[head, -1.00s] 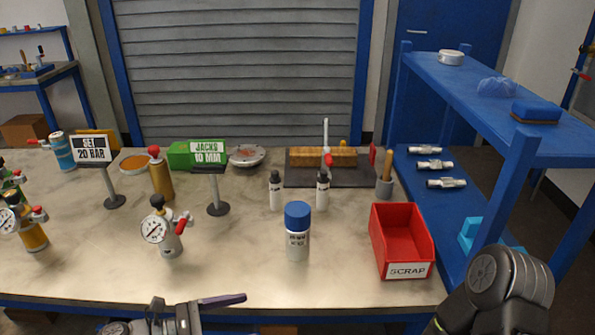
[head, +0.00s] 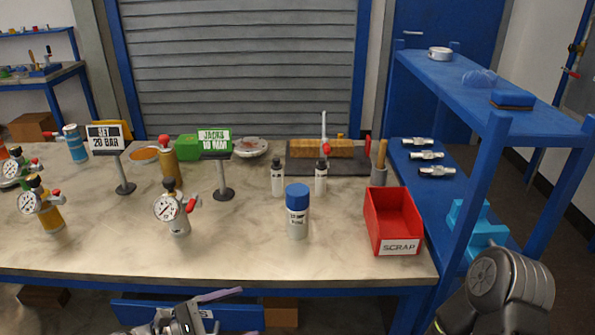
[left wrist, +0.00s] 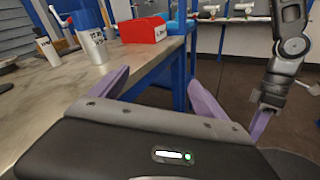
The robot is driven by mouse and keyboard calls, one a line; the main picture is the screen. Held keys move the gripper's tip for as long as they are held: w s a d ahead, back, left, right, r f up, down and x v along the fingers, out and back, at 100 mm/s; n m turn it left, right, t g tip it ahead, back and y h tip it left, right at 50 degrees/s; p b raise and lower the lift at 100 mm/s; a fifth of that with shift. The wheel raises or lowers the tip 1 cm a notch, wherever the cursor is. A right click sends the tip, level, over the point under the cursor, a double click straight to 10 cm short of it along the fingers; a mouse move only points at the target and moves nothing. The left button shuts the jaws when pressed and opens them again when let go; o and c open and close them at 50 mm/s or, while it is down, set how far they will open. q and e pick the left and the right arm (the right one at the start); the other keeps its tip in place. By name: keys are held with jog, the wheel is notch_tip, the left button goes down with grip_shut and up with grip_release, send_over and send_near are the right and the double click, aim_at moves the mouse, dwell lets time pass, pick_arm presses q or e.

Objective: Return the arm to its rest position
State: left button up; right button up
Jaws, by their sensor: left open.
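My left gripper (head: 205,312) shows at the bottom of the head view, in front of the bench's front edge, with a purple finger visible. In the left wrist view its two purple fingers (left wrist: 155,88) are spread apart with nothing between them. My right arm (head: 500,290) is folded at the lower right of the head view; its gripper is outside that view. In the left wrist view the right gripper (left wrist: 263,118) hangs at the right over the floor, its purple fingers seen edge-on, so its opening is unclear.
The bench (head: 100,250) holds gauge vessels (head: 170,207), a blue-capped can (head: 297,210), white bottles, sign stands and a red SCRAP bin (head: 392,220) near its right edge. A blue shelf rack (head: 480,150) stands to the right. Floor shows before the bench.

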pick_arm(q)
jog(key=s+d+f+m+g+y, duration=0.2)
jog(key=s+d+f+m, duration=0.25)
jog(key=f, duration=0.45)
jog(key=s+d+f+m+g+y, duration=0.25)
jog(key=s+d+f, duration=0.35)
jog(key=f, duration=0.3)
jog(key=s+a+f+m+g+y, duration=0.1)
jog(key=s+a+f+m+y, duration=0.1)
jog(key=s+m, duration=0.3)
jog(key=s+a+f+m+g+y, duration=0.1)
jog(key=s+a+f+m+y, duration=0.1)
jog(key=s+f+m+y, duration=0.2)
jog(key=shift+s+a+f+m+g, duration=0.35)
jog(key=shift+f+m, duration=0.05)
jog(key=shift+m, duration=0.7)
